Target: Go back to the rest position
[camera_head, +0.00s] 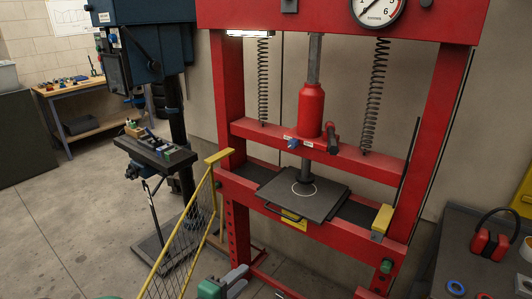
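The task names no object. My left gripper (238,277) shows at the bottom edge, left of centre, as a grey shape with green parts beside it. It is low in front of the red press (227,87), near the yellow mesh guard (178,262). Its fingers are too small and cut off to tell open from shut, and I make out nothing held in it. My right gripper is not in view.
The press carries a dark plate (325,199) under its red cylinder (311,108). A dark blue drill press (157,50) stands left, with a workbench (72,93) behind. A dark table (460,255) with red headphones-like gear (489,245) is at right. Floor at left is clear.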

